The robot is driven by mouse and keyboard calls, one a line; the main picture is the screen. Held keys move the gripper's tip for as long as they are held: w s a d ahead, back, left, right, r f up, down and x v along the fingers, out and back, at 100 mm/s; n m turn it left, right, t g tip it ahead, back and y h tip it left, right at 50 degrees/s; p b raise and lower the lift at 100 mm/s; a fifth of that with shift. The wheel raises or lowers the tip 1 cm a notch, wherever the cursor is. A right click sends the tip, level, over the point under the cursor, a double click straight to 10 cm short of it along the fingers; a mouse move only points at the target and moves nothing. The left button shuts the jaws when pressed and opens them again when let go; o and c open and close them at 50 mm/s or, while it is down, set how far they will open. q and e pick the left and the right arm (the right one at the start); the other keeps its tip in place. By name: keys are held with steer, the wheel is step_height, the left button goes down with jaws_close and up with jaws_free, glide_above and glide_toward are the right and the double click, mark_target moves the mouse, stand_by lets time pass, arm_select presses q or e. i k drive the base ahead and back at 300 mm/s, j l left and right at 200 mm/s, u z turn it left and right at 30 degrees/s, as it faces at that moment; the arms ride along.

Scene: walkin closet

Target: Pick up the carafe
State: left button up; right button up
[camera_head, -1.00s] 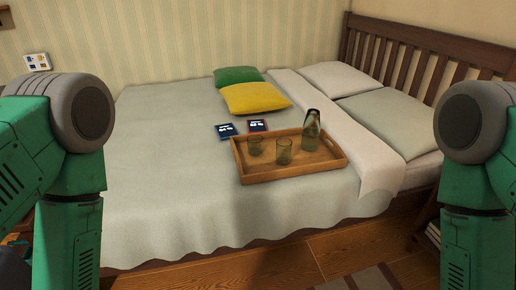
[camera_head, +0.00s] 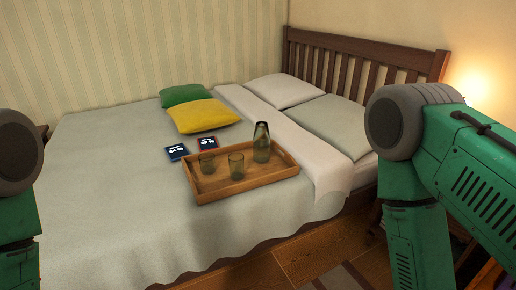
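The carafe (camera_head: 262,143) is a dark greenish glass vessel with a narrower neck. It stands upright at the right part of a wooden tray (camera_head: 234,190) on the bed. Two greenish glasses stand on the same tray, one at the left (camera_head: 207,163) and one in the middle (camera_head: 236,167). My green arms show at the left and right edges of the head view, both well apart from the tray. Neither gripper is in the picture.
The bed (camera_head: 110,200) fills the middle. Two dark blue boxes or books (camera_head: 177,152) lie behind the tray, with yellow (camera_head: 203,116) and green (camera_head: 184,95) pillows beyond. A slatted wooden headboard (camera_head: 350,60) stands at the back right. Wooden floor (camera_head: 310,255) shows in front.

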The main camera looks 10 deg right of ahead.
mark_target(262, 138)
steer(key=i+u, duration=0.2)
steer(key=i, duration=0.55)
steer(key=i+l+u, duration=0.2)
steer(key=i, duration=0.55)
steer(key=j, duration=0.1)
